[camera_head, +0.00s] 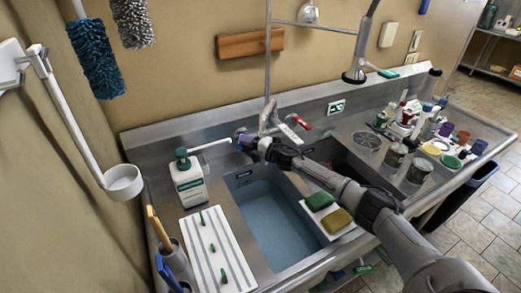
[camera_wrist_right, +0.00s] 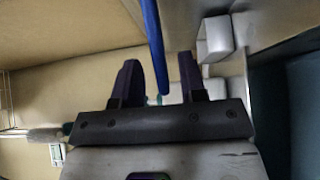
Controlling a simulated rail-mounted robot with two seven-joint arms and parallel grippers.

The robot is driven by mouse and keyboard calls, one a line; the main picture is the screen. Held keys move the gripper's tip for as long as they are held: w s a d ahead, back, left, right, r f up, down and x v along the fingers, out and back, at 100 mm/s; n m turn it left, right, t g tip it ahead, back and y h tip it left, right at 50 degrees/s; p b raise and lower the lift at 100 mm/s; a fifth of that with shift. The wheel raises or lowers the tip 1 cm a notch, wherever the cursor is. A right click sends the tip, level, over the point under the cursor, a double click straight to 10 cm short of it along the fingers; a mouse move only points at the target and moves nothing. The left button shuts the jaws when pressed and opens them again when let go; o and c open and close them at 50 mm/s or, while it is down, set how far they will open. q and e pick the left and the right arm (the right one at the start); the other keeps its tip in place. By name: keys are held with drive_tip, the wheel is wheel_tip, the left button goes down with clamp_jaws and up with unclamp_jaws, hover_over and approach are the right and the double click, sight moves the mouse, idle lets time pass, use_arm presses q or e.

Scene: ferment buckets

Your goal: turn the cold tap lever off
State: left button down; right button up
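The tap (camera_head: 266,115) stands at the back of the sink in the head view. Its red lever (camera_head: 300,122) points to the right. The cold tap's blue lever (camera_wrist_right: 152,42) shows in the right wrist view as a long bar running between the fingers of my right gripper (camera_wrist_right: 160,70). The fingers are apart, with gaps beside the lever, and it is not clamped. In the head view my right gripper (camera_head: 244,139) is at the left of the tap and hides most of the blue lever. My left gripper is not in view.
A soap dispenser (camera_head: 188,175) stands close left of my right gripper, its white spout reaching toward it. The left basin (camera_head: 275,222) holds water. Green and yellow sponges (camera_head: 338,221) lie on the divider. Jars and bottles crowd the right counter.

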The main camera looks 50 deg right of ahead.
drive_tip(key=b+v, duration=0.3)
drive_tip(key=v, duration=1)
drive_tip(key=shift+s, duration=0.15)
drive_tip(key=shift+f, duration=0.1)
